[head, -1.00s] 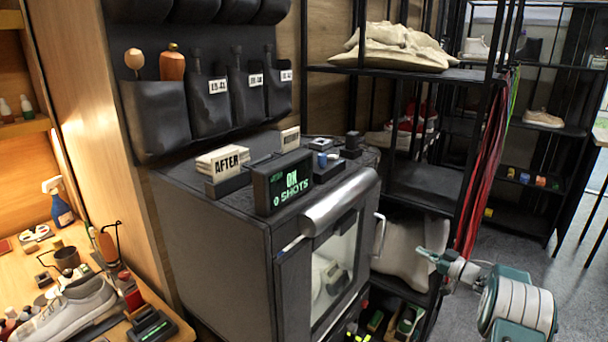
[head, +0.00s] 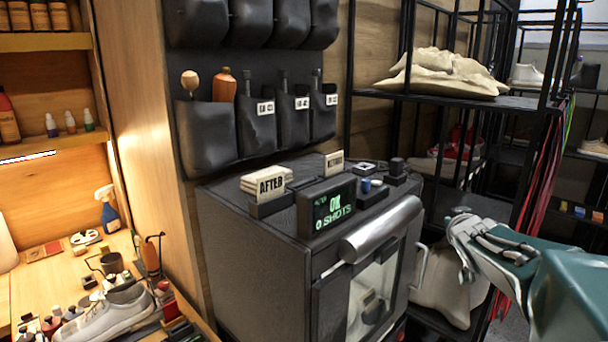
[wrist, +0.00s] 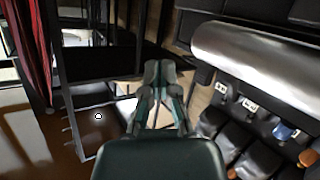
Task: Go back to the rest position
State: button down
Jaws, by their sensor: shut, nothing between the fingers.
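My gripper (wrist: 160,75) is shut and empty in the wrist view, its fingertips together above the teal palm. In the head view my teal arm reaches in from the right edge, and my gripper (head: 462,232) is in front of the black shelf rack, to the right of the black cabinet (head: 255,255). Nothing is held. I cannot tell whether the fingertips touch anything; they appear apart from the cabinet.
The cabinet's silver handle bar (head: 381,229) and glass door face my arm. The black rack (head: 440,197) holds a beige cloth bag (head: 445,75). A workbench with a grey sneaker (head: 106,312) is at the lower left. Black pockets hang above the cabinet.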

jog(key=s+a+f+g+y, duration=0.1)
jog(key=s+a+f+g, duration=0.2)
jog(key=s, duration=0.8)
jog(key=s+a+f+g+y, duration=0.1)
jog(key=s+a+f, duration=0.3)
jog(key=s+a, duration=0.4)
jog(key=s+a+f+g+y, duration=0.1)
jog(key=s+a+f+g, duration=0.2)
jog(key=s, duration=1.1)
jog(key=a+g, duration=0.1)
jog(key=a, duration=0.1)
jog(key=shift+s+a+f+g, duration=0.15)
jog(key=shift+s+a+g, duration=0.1)
jog(key=shift+a+g, duration=0.05)
